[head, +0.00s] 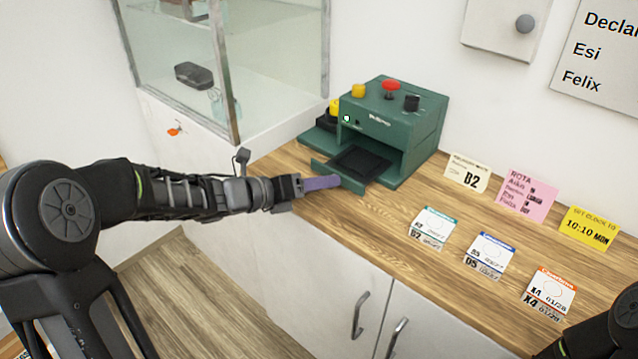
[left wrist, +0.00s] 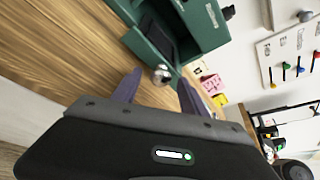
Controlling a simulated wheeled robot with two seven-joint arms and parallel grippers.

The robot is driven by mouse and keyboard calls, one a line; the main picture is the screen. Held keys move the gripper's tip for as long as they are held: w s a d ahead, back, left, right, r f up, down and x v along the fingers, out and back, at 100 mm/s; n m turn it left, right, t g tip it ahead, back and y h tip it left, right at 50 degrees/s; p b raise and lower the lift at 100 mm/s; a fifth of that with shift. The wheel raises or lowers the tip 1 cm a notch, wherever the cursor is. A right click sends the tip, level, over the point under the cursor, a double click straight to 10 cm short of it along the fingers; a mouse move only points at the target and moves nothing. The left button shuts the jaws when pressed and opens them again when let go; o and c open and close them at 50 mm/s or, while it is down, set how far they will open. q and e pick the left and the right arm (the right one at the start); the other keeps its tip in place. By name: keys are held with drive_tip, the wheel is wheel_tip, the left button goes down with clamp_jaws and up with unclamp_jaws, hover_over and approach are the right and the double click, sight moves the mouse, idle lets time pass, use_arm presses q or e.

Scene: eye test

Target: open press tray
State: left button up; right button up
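The green press (head: 408,132) stands on the wooden counter against the wall. Its tray, with a green front (head: 350,184) and a dark inside (head: 358,160), sticks partly out of the opening. In the left wrist view, the tray (left wrist: 158,42) has a round metal knob (left wrist: 162,74) on its front. My left gripper (head: 325,183) is at the tray front. Its two purple fingers (left wrist: 158,92) are spread, one on each side of the knob, with gaps visible. The fingers hide the knob in the head view. My right gripper is out of view.
The press has a red button (head: 391,86) on top. Several cards, such as the teal-edged one (head: 433,224), lie on the counter (head: 370,225), right of the gripper. A glass-sided case (head: 236,80) stands at the left. Cabinet handles (head: 359,315) are below.

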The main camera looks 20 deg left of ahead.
use_arm(q)
drive_tip(key=v, duration=0.7)
drive_tip(key=shift+s+a+p, duration=0.2)
drive_tip(key=shift+s+p, duration=0.1)
drive_tip(key=shift+p, duration=0.05)
drive_tip(key=shift+r, duration=0.1)
idle(0.4)
